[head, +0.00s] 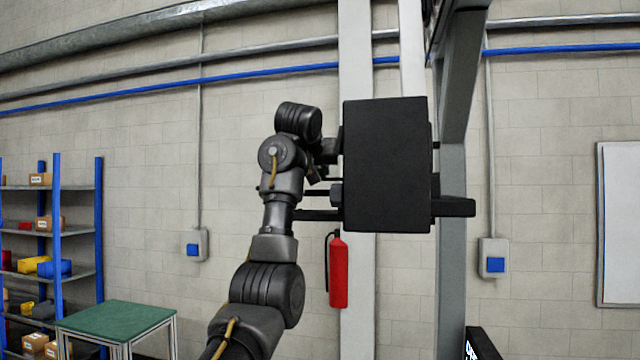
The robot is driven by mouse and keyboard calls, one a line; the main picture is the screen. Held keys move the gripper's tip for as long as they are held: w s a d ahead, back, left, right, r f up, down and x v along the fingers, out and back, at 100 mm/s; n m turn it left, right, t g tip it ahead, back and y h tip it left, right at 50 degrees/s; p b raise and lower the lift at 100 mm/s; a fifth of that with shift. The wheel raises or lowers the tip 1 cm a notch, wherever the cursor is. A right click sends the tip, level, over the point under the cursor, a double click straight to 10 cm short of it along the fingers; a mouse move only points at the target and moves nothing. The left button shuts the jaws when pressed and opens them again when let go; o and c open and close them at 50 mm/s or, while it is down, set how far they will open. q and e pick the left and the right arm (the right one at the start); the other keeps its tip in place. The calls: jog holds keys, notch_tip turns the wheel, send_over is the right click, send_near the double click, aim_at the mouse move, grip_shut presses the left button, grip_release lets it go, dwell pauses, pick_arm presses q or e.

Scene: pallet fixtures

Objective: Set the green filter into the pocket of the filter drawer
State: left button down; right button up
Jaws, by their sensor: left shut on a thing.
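My left arm comes up from the bottom and ends at my left gripper (332,177), which meets the left side of a large dark box (387,165). The gripper is shut on this box, held high in the middle of the view. The fingertips are mostly hidden by the box. The box shows a plain black face, and I see no green on it. No green filter can be made out, and I cannot tell whether the box is the filter from this side. The filter drawer and its pocket cannot be made out. My right gripper is not in view.
A grey upright post (453,240) stands just right of the box. A red fire extinguisher (338,270) hangs below it. A green-topped table (116,320) and a blue shelf rack (58,230) with bins stand at left. A whiteboard (620,225) is at far right.

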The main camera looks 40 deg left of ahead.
pick_arm(q)
jog(key=shift+f, duration=0.3)
jog(key=shift+s+f+p, duration=0.35)
jog(key=shift+s+f, duration=0.35)
jog(key=shift+s, duration=0.2)
jog(key=shift+w+a+f, duration=0.1)
jog(key=shift+a+f, duration=0.05)
jog(key=shift+f, duration=0.4)
jog(key=shift+d+f, duration=0.2)
jog(key=c, duration=1.7)
grip_release()
jog(key=shift+r, duration=0.1)
jog(key=o, duration=0.3)
jog(key=shift+a, duration=0.15)
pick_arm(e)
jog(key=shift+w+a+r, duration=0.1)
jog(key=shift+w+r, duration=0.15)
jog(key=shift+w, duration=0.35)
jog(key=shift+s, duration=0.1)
